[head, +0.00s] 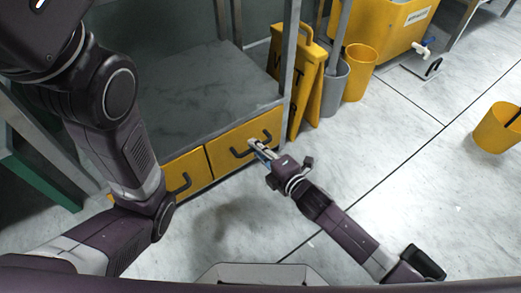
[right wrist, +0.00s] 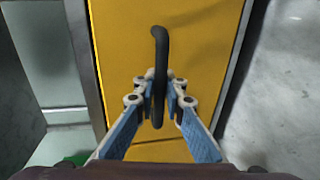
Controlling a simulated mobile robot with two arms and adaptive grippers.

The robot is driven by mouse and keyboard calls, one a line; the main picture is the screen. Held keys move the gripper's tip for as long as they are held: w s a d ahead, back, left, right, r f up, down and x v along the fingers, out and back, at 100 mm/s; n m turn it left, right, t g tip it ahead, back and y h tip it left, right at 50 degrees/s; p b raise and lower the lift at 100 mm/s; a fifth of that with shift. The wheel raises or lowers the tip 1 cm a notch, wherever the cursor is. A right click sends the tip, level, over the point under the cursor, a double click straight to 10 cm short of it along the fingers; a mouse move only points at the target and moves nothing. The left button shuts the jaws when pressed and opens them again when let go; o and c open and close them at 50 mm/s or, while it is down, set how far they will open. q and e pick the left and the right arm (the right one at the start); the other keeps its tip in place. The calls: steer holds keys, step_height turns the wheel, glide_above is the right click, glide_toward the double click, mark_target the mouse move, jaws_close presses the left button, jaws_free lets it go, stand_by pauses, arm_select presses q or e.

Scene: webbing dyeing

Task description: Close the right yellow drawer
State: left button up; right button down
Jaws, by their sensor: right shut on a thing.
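The right yellow drawer (head: 224,161) is in the frame under the grey shelf in the head view, and its front fills the middle of the right wrist view (right wrist: 205,65). Its front looks about level with the left yellow drawer (head: 197,168); I cannot tell whether a small gap remains. Its black handle (right wrist: 161,48) runs upright through the wrist view. My right gripper (head: 256,146) is at this handle, with its fingers (right wrist: 159,92) shut on it, one on each side. My left arm crosses the left of the head view; its gripper is out of sight.
A yellow folding floor sign (head: 307,85) stands by the frame's right post. Beside it are a grey bin (head: 334,90) and a yellow bin (head: 359,72). A yellow bucket (head: 494,130) stands far right.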

steer(key=shift+w, duration=0.1)
steer(key=c, duration=2)
jaws_free()
steer(key=shift+a, duration=0.1)
steer(key=v, duration=1.2)
